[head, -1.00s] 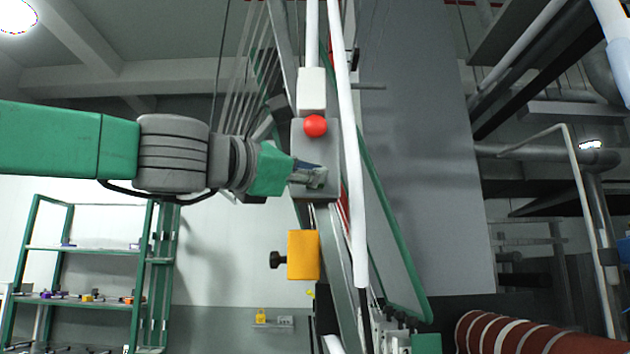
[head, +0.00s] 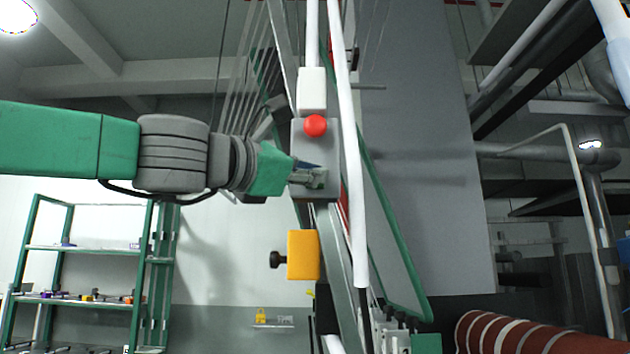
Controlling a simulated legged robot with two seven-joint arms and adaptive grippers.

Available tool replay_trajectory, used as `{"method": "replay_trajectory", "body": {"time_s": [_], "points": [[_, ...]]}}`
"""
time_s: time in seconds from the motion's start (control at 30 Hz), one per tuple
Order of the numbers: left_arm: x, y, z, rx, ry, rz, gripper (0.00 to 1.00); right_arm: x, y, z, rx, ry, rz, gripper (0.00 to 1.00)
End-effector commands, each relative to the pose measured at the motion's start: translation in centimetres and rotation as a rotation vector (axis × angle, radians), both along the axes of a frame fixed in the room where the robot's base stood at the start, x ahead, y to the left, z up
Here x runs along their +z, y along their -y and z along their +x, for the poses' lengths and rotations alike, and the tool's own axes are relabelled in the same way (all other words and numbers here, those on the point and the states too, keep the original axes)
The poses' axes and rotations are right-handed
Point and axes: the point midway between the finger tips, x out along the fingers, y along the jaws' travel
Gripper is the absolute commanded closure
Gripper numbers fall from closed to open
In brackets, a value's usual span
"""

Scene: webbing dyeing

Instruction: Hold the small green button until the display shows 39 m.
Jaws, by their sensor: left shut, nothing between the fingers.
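A grey control box (head: 330,152) hangs on the upright frame in the middle of the head view, with a red round button (head: 316,126) at its top. My left gripper (head: 320,178) is shut and empty, its fingertips at the lower part of the box face, below the red button. The small green button is not visible; the fingers cover that part of the box. I cannot tell whether the tips touch a button. No display reading can be made out. My right gripper is not in view.
A yellow box with a black knob (head: 303,255) sits below the control box. White pipes (head: 350,160) run close to its right. A green shelf rack (head: 85,250) stands at the left. A red roll with white stripes (head: 530,335) lies at lower right.

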Motion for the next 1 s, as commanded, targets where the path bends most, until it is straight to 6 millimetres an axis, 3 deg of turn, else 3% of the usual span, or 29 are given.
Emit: {"method": "replay_trajectory", "body": {"time_s": [1.0], "points": [[0.14, 0.05, 1.1, -0.001, 0.0, 0.001, 1.0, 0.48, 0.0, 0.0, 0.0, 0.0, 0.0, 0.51]]}}
